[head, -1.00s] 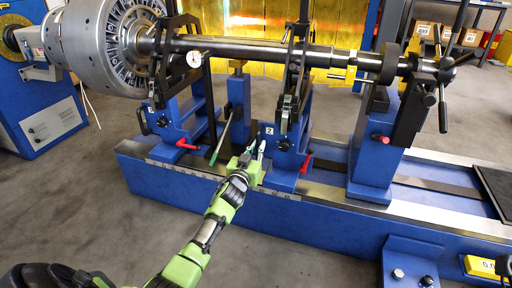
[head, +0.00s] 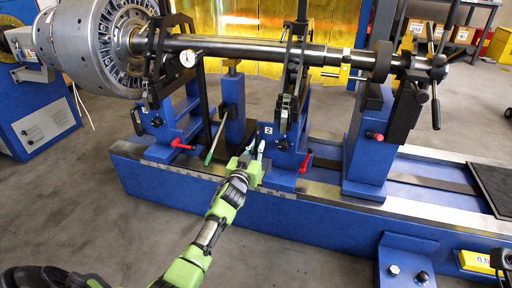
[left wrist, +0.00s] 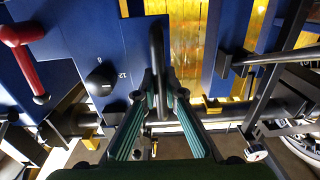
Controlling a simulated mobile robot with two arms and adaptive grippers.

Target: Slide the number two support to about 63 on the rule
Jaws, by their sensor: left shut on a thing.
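The number two support (head: 286,160) is a blue block with a black upper arm, upright on the bed, its "2" label facing me. My left gripper (head: 257,152) is at its front left side. In the left wrist view the green-padded fingers (left wrist: 157,110) are shut on a dark upright handle (left wrist: 157,60) beside the support's blue face (left wrist: 105,45). The support's red lever (head: 305,161) sticks out at its right. The rule (head: 208,175) runs along the bed's front edge; its figures are too small to read. My right gripper is not in view.
The number one support (head: 158,130) stands to the left, with a green-handled rod (head: 213,145) between the two. A blue end post (head: 368,160) stands to the right. The long shaft (head: 250,48) with its rotor (head: 85,45) lies above. Bare bed shows right of the number two support.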

